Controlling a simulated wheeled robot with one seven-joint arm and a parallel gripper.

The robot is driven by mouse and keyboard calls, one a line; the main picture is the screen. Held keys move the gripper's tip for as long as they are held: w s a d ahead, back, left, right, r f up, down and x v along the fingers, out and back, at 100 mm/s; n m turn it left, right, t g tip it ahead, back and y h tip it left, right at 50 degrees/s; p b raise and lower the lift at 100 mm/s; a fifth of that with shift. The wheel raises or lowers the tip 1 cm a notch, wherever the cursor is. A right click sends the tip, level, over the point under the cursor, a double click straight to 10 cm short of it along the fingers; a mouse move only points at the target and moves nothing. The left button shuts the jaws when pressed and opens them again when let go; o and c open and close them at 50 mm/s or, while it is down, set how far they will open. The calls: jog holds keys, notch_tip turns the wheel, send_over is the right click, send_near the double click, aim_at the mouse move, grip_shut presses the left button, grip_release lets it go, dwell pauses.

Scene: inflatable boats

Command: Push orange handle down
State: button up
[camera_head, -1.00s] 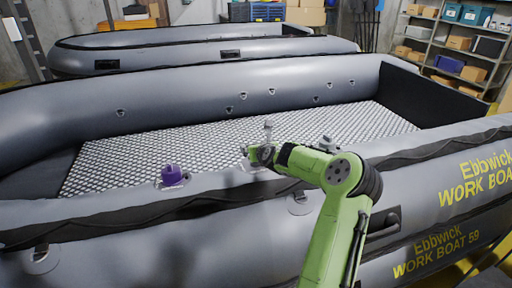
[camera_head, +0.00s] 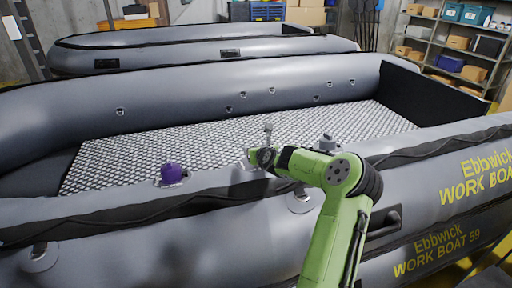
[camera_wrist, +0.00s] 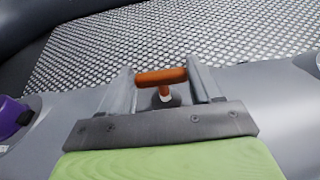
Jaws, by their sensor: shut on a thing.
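The orange handle (camera_wrist: 161,77) shows in the wrist view as a short crossbar on a stem, with a pale fitting under it on the grey boat tube. My gripper (camera_wrist: 162,88) has one finger at each end of the crossbar and is shut on it. In the head view my gripper (camera_head: 258,157) is over the near tube of the front boat. The handle cannot be made out there, as my gripper hides it.
A purple knob (camera_head: 171,173) stands on the same tube to the left; it also shows at the left edge of the wrist view (camera_wrist: 10,117). A grey fitting (camera_head: 326,142) stands on the tube to the right. The boat's patterned floor (camera_head: 130,160) is clear.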

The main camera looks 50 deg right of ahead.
jog(key=shift+s+a+f, duration=0.1)
jog(key=shift+s+f, duration=0.05)
jog(key=shift+f, duration=0.6)
jog(key=o, duration=1.5)
jog(key=shift+r, duration=0.15)
jog(key=shift+s+a+r, duration=0.1)
jog(key=shift+s+r, duration=0.1)
jog(key=shift+s, duration=0.1)
jog(key=p+v, duration=0.1)
jog(key=v, duration=1.4)
